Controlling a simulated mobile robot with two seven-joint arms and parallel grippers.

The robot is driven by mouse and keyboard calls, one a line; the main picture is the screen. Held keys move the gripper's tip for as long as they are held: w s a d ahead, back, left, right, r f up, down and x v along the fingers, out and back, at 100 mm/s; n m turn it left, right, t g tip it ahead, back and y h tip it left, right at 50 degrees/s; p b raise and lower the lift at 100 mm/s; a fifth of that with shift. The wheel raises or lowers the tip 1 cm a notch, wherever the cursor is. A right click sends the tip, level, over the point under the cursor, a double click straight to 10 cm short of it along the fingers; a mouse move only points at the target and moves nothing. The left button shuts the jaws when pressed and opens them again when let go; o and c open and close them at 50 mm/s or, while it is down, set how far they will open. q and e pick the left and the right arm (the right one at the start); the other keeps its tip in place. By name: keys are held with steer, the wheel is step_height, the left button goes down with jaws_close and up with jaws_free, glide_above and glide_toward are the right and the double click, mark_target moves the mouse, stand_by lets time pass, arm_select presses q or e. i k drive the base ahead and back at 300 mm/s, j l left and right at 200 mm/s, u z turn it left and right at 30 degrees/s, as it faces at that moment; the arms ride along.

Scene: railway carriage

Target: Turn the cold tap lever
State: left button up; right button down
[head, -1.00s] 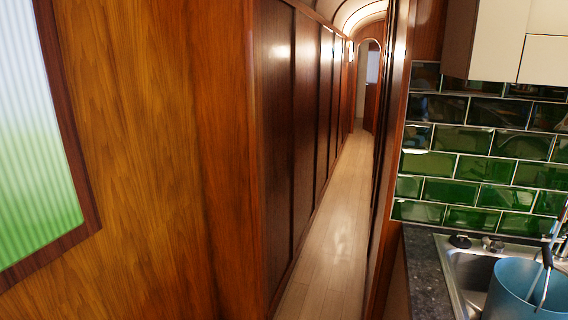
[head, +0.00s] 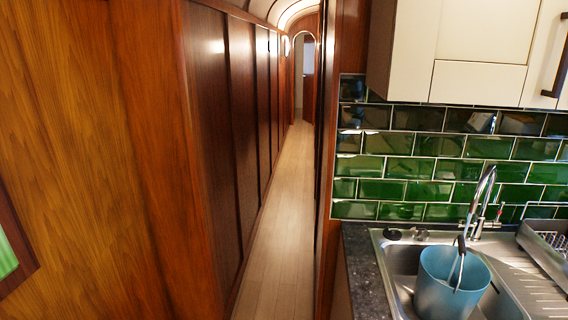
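A chrome tap (head: 482,203) with a tall curved spout stands at the back of the steel sink (head: 404,262), in front of the green tiles. Small levers show at its base, but I cannot tell which is the cold one. A blue bucket (head: 440,284) with a dark-gripped handle stands in the sink basin, in front of the tap and left of it. Neither of my grippers is in view.
A dish rack (head: 548,245) stands on the ribbed drainer at the right edge. A dark speckled counter (head: 364,272) borders the sink on the left. White cupboards (head: 478,42) hang above. A corridor floor (head: 285,200) runs clear along the wooden panelling.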

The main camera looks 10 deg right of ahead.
mark_target(463, 222)
steer(key=z, duration=1.55)
